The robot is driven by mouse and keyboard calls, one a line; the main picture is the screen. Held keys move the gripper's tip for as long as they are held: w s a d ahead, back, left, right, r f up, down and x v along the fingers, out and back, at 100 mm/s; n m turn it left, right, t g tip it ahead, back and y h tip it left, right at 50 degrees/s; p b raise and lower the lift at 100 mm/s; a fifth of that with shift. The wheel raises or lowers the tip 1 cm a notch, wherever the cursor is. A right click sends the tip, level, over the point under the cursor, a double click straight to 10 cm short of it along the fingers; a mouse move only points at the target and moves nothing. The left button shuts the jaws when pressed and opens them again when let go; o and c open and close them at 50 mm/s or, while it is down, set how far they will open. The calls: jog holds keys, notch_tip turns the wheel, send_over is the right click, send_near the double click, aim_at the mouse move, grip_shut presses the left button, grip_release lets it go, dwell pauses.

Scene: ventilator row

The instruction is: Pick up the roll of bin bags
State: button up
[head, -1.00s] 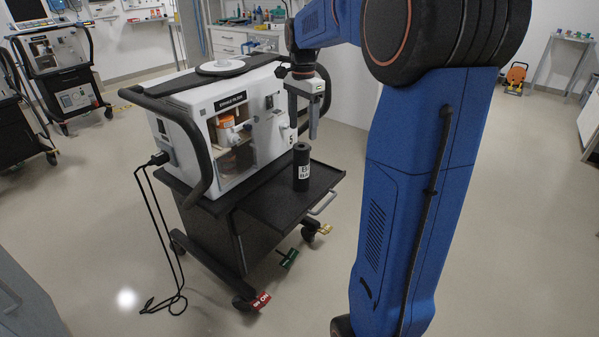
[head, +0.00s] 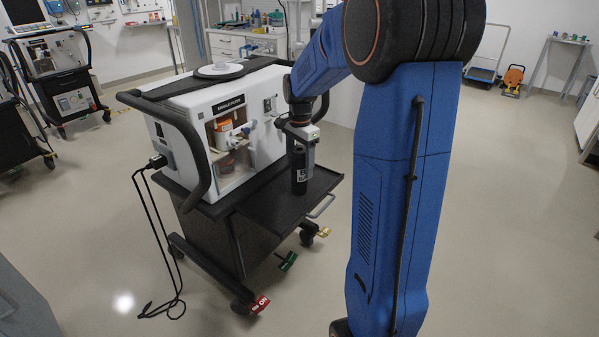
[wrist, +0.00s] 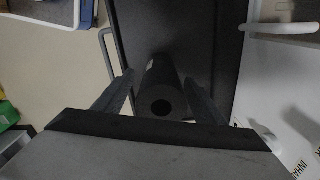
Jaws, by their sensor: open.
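The roll of bin bags (head: 300,178) is a black upright cylinder with a white label. It stands on the black pull-out shelf (head: 262,207) at the front of the ventilator cart. My gripper (head: 302,158) is over the roll from above, its fingers partly covering the roll's upper part in the head view. In the wrist view the roll (wrist: 163,92) shows its round end with a dark centre hole, between the two open fingers of my gripper (wrist: 158,95). Gaps show on both sides, so I see no clear contact.
The white ventilator (head: 235,125) stands close behind the shelf, with a curved black handle (head: 190,150) at its left. A white drawer handle (head: 322,206) sits at the shelf's front edge. A black cable hangs to the floor at left.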

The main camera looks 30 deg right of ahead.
aim_at(300, 149)
jog(key=shift+w+f, duration=0.1)
jog(key=shift+f, duration=1.55)
jog(key=c, duration=1.3)
jog(key=shift+o, duration=0.2)
notch_tip(300, 149, up, 10)
